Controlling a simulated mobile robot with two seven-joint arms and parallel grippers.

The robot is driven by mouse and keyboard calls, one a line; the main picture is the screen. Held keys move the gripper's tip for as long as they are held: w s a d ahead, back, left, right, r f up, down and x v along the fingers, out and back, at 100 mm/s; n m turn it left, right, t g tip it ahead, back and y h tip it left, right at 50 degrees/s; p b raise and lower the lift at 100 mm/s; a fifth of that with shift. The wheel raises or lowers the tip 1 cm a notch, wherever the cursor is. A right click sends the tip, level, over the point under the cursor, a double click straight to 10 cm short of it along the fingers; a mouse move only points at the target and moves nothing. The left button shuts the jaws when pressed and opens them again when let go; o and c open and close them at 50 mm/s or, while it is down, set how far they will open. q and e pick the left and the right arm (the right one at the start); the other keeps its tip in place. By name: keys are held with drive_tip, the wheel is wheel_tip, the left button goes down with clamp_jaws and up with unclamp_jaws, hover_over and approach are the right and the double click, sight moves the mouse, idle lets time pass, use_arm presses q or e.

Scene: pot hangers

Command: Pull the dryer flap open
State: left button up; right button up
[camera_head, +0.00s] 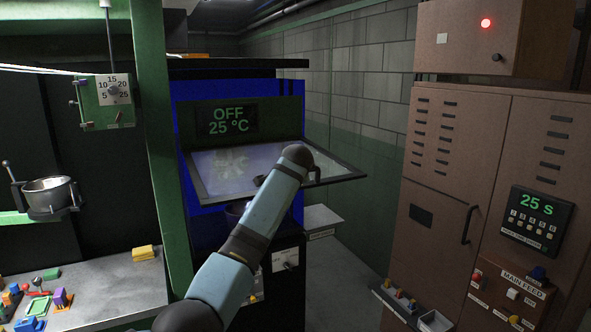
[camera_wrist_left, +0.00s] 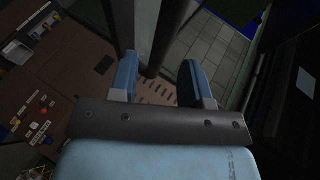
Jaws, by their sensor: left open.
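The dryer flap (camera_head: 345,177) is a dark-framed glass panel that stands tilted out from the front of the blue dryer (camera_head: 291,88), below a display reading OFF 25 °C. A dark handle (camera_head: 318,174) shows at its front right, partly behind my left arm. My left gripper is hidden behind the arm's end in the head view. In the left wrist view my left gripper (camera_wrist_left: 158,82) is open, with two blue fingers apart. A dark bar (camera_wrist_left: 172,40), perhaps the handle, runs between the fingers; I cannot tell whether they touch it. My right gripper is in neither view.
A brown cabinet (camera_head: 440,150) with a 25 s panel stands at the right. A green post (camera_head: 160,130) and a workbench (camera_head: 100,290) with small coloured parts are at the left. Bare floor (camera_head: 340,275) lies between the dryer and the cabinet.

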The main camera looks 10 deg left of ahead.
use_arm(q)
drive_tip(key=b+v, duration=0.2)
drive_tip(key=v, duration=0.7)
drive_tip(key=shift+s+r, duration=0.15)
drive_tip(key=shift+s, duration=0.2)
drive_tip(key=s+a+f+n+h, duration=0.15)
drive_tip(key=s+f, duration=0.35)
drive_tip(key=f, duration=0.8)
drive_tip(key=s+a+f+n, duration=0.2)
drive_tip(key=s+f, duration=0.3)
drive_tip(key=f, duration=0.8)
drive_tip(key=s+a+f+n+h, duration=0.15)
drive_tip(key=s+f, duration=0.35)
drive_tip(key=f, duration=0.7)
drive_tip(key=s+a+f+n, duration=0.1)
drive_tip(key=s+f, duration=0.4)
drive_tip(key=s, duration=0.7)
drive_tip(key=s+a+f+n+g+h, duration=0.1)
drive_tip(key=s+f+n, duration=0.2)
drive_tip(key=s, duration=0.9)
drive_tip(key=s+a+f+n+h, duration=0.1)
drive_tip(key=s+a+f+n, duration=0.1)
drive_tip(key=s+f, duration=0.7)
drive_tip(key=s, duration=0.3)
drive_tip(key=shift+s+g, duration=0.25)
drive_tip(key=shift+g, duration=0.05)
